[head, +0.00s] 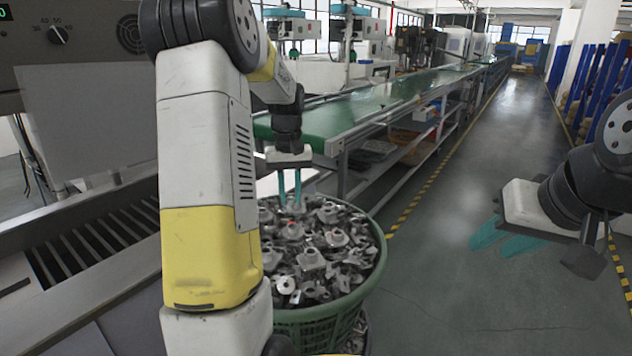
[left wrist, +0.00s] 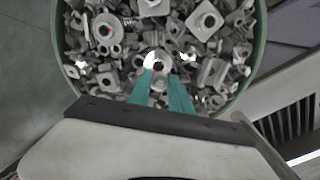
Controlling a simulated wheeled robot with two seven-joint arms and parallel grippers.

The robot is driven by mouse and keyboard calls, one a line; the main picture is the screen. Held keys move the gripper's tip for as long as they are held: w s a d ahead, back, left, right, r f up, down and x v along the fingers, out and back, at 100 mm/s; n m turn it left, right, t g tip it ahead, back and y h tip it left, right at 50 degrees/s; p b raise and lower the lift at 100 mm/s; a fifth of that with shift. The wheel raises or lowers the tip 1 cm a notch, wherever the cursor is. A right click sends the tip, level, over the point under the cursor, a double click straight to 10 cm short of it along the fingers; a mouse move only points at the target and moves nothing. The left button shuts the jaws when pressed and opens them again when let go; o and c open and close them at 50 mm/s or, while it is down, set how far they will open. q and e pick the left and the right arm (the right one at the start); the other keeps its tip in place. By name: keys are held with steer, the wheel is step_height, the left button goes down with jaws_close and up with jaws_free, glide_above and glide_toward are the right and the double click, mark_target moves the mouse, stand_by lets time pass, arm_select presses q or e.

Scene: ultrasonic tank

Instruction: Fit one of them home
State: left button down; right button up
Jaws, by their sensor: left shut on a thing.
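A green basket (head: 375,268) stands below and in front of me, heaped with grey metal parts (head: 310,258); a few have red spots. My left gripper (head: 290,204) points down into the heap, with its teal fingers around a small grey part (left wrist: 158,86). In the left wrist view the left gripper (left wrist: 160,82) is over the basket (left wrist: 258,50), and the fingers hide much of that part. I cannot tell whether it is clear of the heap. My right gripper (head: 486,248) is open and empty over the floor at the right.
A slotted metal rack (head: 85,245) lies at the left, below a grey control panel (head: 95,45) with a dial. A green conveyor (head: 340,118) runs away behind the basket. My left arm covers part of the basket's left side. The aisle floor (head: 470,170) is clear.

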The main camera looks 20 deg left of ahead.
arm_select(q)
steer(key=shift+w+f, duration=0.1)
steer(key=shift+w, duration=0.15)
steer(key=shift+f, duration=3.05)
steer(key=shift+s+d, duration=0.1)
steer(key=shift+s, duration=0.05)
steer(key=shift+f, duration=0.8)
stand_by(0.8)
steer(key=c, duration=1.1)
jaws_free()
